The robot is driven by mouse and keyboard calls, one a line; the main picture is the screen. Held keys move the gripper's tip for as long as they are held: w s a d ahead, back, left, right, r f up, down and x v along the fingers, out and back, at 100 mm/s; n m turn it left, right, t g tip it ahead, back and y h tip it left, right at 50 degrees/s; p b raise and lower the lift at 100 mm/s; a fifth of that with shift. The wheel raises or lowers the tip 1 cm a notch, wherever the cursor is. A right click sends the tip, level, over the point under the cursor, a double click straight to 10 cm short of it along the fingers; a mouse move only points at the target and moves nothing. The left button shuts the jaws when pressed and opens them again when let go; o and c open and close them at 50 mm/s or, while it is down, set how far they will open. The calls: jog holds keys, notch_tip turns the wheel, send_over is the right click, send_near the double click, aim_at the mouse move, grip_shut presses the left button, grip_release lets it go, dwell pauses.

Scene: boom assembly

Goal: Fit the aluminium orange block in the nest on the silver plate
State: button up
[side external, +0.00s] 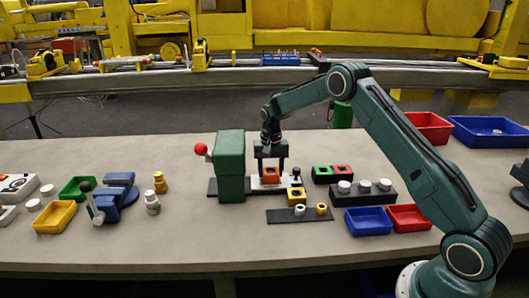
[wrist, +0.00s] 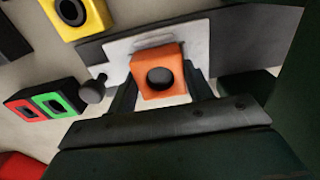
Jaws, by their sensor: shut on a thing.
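The orange block (side external: 270,174) has a dark round hole in its top. It also shows in the wrist view (wrist: 159,75). My gripper (side external: 270,160) points down and is shut on the orange block, with a finger on each side of it. The silver plate (side external: 258,184) lies under and around the block, beside the green machine. In the wrist view the silver plate (wrist: 117,50) shows behind the block. The nest is hidden by the block and fingers. I cannot tell whether the block is seated or just above the plate.
A green machine (side external: 230,165) with a red ball knob stands close to the left. A small black knob (side external: 296,174) is close to the right. A yellow block (side external: 297,197) is in front. Green and red blocks (side external: 331,170) lie to the right.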

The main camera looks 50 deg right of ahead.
jog(key=shift+f, duration=0.25)
jog(key=o, duration=1)
jog(key=shift+o, duration=0.2)
jog(key=shift+r, duration=0.1)
jog(key=shift+r, duration=3.4)
